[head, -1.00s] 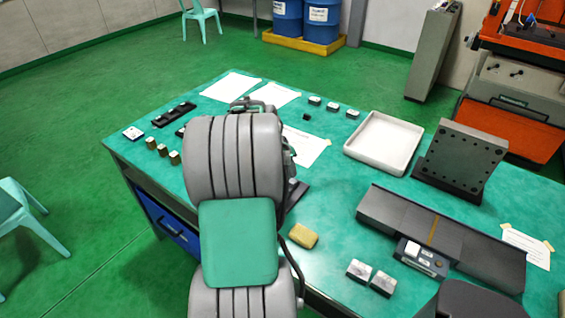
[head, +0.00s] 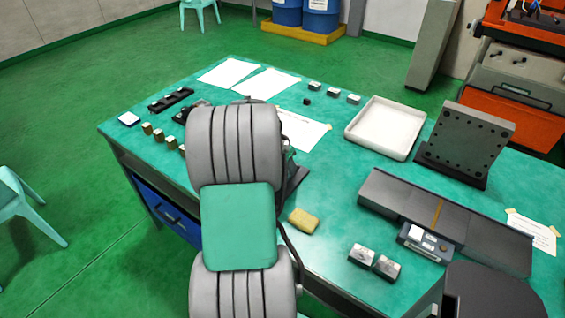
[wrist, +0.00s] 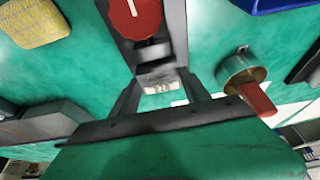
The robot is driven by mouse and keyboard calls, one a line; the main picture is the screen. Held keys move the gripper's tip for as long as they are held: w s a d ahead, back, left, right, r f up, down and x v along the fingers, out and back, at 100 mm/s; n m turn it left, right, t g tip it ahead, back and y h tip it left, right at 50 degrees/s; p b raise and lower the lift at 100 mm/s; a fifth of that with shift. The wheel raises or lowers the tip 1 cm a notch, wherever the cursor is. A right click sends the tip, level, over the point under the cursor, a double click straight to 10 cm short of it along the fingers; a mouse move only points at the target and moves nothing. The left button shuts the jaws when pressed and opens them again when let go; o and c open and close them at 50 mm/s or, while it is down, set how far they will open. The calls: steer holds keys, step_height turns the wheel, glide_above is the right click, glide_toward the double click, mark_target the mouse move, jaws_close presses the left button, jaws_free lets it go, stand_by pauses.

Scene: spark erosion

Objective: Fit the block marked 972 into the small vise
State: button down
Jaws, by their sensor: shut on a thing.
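In the wrist view, my gripper (wrist: 160,91) is shut on a small pale metal block (wrist: 158,84). The block has dark digits on its face, too small to read surely. It sits between my fingertips, close to a grey metal fixture (wrist: 172,18) with a round red knob (wrist: 135,14). That fixture may be the small vise; I cannot tell whether the block touches it. In the head view my arm hides the gripper, the block and most of what lies behind; a dark base edge (head: 297,180) shows right of the arm.
Several brass blocks (head: 158,135) stand left.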

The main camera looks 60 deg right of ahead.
steer(key=shift+f, duration=0.35)
stand_by(0.4)
steer(key=c, duration=0.9)
jaws_free()
steer(key=o, duration=0.5)
steer(key=shift+c, duration=0.2)
steer(key=shift+a, duration=0.1)
steer(key=b+v, duration=0.1)
steer(key=v, duration=0.6)
steer(key=shift+a+r, duration=0.1)
steer(key=shift+r, duration=0.3)
